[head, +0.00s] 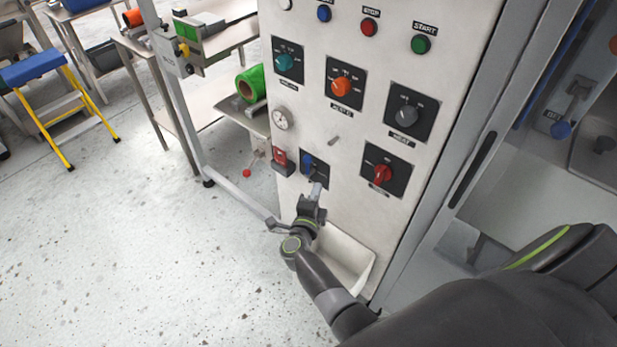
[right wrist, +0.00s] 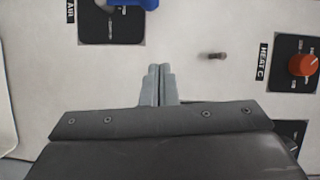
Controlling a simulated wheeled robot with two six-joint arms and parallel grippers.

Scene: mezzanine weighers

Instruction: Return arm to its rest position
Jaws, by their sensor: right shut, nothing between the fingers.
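My right gripper (head: 316,190) is in front of the lower part of the white control panel (head: 300,95), just below a blue handle (head: 308,161) on a black plate. In the right wrist view its two grey fingers (right wrist: 157,84) are together with nothing between them. The blue handle (right wrist: 132,3) is at the top edge there, apart from the fingertips. My right arm reaches up from the lower right of the head view. My left gripper is not in view.
The panel also carries a red knob (head: 382,175), an orange knob (head: 341,87), a grey knob (head: 407,116) and a small peg (head: 333,141). A white tray (head: 345,258) sits low on the panel beside my arm. Open floor (head: 130,250) lies to the left.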

